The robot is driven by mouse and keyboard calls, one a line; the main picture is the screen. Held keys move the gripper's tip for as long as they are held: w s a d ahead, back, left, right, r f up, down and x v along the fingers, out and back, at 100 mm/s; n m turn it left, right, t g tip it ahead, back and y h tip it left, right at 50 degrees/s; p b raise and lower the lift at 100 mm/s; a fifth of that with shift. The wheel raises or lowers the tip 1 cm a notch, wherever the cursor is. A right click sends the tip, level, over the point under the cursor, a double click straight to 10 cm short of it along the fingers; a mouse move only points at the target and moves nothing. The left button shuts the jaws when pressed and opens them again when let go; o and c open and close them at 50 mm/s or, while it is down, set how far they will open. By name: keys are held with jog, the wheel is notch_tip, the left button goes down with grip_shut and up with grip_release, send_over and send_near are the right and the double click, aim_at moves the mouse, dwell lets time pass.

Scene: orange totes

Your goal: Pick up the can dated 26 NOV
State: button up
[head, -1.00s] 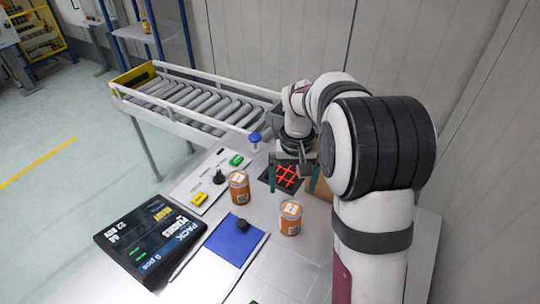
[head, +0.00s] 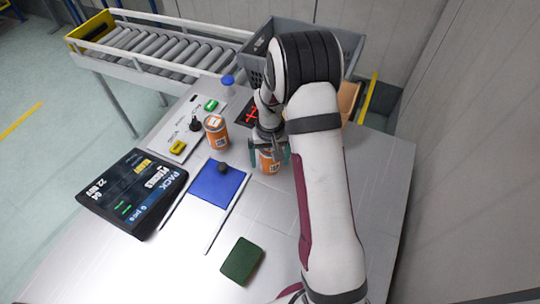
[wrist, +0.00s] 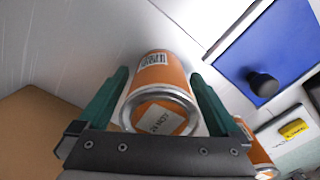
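An orange can (head: 269,163) stands on the metal table, partly hidden by my gripper (head: 269,152) in the head view. In the wrist view this can (wrist: 160,85) is between the two green fingers of my gripper (wrist: 160,105). Its top carries a pale date label, small and turned, that I cannot read with certainty. The fingers are apart on either side of the can, with narrow gaps showing. A second orange can (head: 215,132) stands to the left, its date unreadable; part of it shows in the wrist view (wrist: 254,150).
A blue plate with a black knob (head: 217,186) lies left of the gripper. A button panel (head: 185,135), a dark green pad (head: 241,261), a grey crate (head: 255,60) and a roller conveyor (head: 160,48) surround.

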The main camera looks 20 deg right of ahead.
grip_shut()
jog(key=shift+r, duration=0.15)
